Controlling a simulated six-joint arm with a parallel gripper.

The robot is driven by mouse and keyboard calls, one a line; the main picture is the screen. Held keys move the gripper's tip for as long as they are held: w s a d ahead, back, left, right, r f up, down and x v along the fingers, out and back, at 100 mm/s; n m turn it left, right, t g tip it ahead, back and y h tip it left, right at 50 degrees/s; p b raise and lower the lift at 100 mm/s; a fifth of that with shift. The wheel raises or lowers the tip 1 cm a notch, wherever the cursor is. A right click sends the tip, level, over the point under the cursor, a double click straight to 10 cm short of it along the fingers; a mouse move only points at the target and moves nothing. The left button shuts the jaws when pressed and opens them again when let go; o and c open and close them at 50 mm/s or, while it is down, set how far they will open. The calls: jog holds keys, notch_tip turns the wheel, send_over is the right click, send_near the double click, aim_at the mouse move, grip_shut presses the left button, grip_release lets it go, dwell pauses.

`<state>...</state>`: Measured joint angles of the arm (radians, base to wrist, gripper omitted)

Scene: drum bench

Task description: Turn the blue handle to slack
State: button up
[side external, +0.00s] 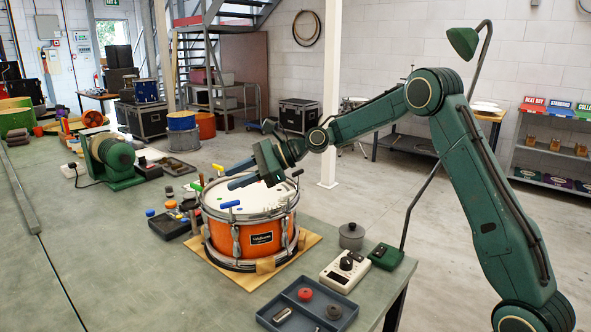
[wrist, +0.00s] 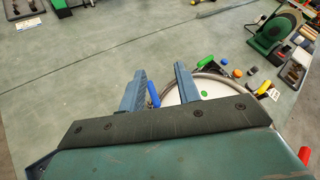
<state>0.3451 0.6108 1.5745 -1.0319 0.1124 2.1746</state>
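The orange drum (side external: 258,239) stands upright on a wooden board on the bench, with coloured handles around its rim. The blue handle (side external: 229,204) is at the near-left rim. My gripper (side external: 231,177) is above the drum head, higher than the blue handle and apart from it. Its two blue fingers are spread with nothing between them. In the wrist view the blue handle (wrist: 153,94) appears just right of the left finger, between the fingers (wrist: 160,72) in the picture. Its lower end is hidden.
A green handle (side external: 197,186) and a yellow handle (side external: 220,169) stand on the rim nearby. A tray of small parts (side external: 166,229) lies left of the drum, and a blue-grey tray (side external: 275,323) in front. A green machine (side external: 112,160) stands farther back. The left bench is largely clear.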

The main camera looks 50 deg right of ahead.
jog(key=n, duration=0.2)
jog(key=d+n, duration=0.1)
jog(key=n, duration=0.1)
jog(key=shift+s+f, duration=0.2)
jog(key=shift+s, duration=0.15)
jog(key=n, duration=0.3)
jog(key=shift+s+d+f+n, duration=0.15)
jog(key=shift+s+d+n, duration=0.15)
jog(key=shift+s+d, duration=0.05)
jog(key=n, duration=0.2)
jog(key=d+n, duration=0.1)
jog(key=n, duration=0.1)
jog(key=shift+s+f, duration=0.2)
jog(key=shift+s, duration=0.15)
jog(key=n, duration=0.4)
jog(key=shift+s+d+f, duration=0.15)
jog(key=shift+s+d, duration=0.25)
jog(key=shift+s+d+f+n, duration=0.15)
jog(key=shift+s+d+n, duration=0.35)
jog(key=shift+n, duration=2.1)
jog(key=shift+s+d+f+n, duration=0.2)
jog(key=shift+s+d+n, duration=0.3)
jog(key=shift+n, duration=2.1)
jog(key=shift+s+d+f+n, duration=0.15)
jog(key=shift+s+d+n, duration=0.3)
jog(key=shift+n, duration=2.15)
